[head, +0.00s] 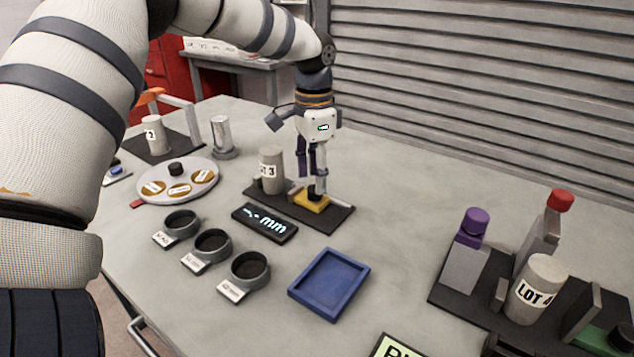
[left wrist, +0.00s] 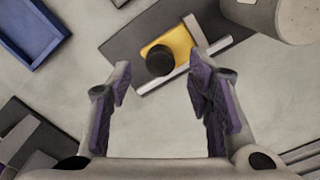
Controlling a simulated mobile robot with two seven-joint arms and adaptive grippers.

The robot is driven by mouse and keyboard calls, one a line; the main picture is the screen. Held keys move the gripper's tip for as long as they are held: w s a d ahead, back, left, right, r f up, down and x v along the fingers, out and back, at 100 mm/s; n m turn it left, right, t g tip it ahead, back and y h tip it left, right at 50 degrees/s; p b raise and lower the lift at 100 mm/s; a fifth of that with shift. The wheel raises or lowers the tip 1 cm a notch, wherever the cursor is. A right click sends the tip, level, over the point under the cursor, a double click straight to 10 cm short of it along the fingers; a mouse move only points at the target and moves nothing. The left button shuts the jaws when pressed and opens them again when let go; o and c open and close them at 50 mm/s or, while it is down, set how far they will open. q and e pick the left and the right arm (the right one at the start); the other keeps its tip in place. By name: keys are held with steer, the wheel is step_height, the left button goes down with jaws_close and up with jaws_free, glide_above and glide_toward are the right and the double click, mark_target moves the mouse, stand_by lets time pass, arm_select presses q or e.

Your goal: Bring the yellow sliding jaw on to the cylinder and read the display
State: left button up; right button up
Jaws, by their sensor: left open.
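The yellow sliding jaw (head: 312,202) sits on a dark base plate (head: 335,214). In the left wrist view the yellow jaw (left wrist: 174,48) carries a black round knob (left wrist: 160,60) and lies beside a pale rail. A light cylinder with a lot label (head: 271,168) stands upright at the other end of the plate, apart from the jaw. The display (head: 265,223) in front reads dashes and "mm". My left gripper (head: 317,192) is open and points down over the yellow jaw; its fingertips (left wrist: 160,80) are apart with nothing between them. My right gripper is not in view.
A blue tray (head: 329,284) and several dark cups (head: 212,246) stand in front. A round turntable (head: 176,182), a metal cylinder (head: 222,138) and another labelled cylinder (head: 154,134) are at the left. A fixture with a LOT 4 cylinder (head: 538,290) stands at the right. The table between is clear.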

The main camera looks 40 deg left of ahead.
mark_target(301, 194)
arm_select(q)
steer(key=shift+f, duration=1.4)
jaws_close()
steer(key=a, duration=0.2)
steer(key=shift+a, duration=0.35)
steer(key=shift+s+a+r, duration=0.1)
steer(key=shift+s+a, duration=0.05)
steer(key=shift+a, duration=0.3)
jaws_free()
steer(key=shift+r, duration=0.1)
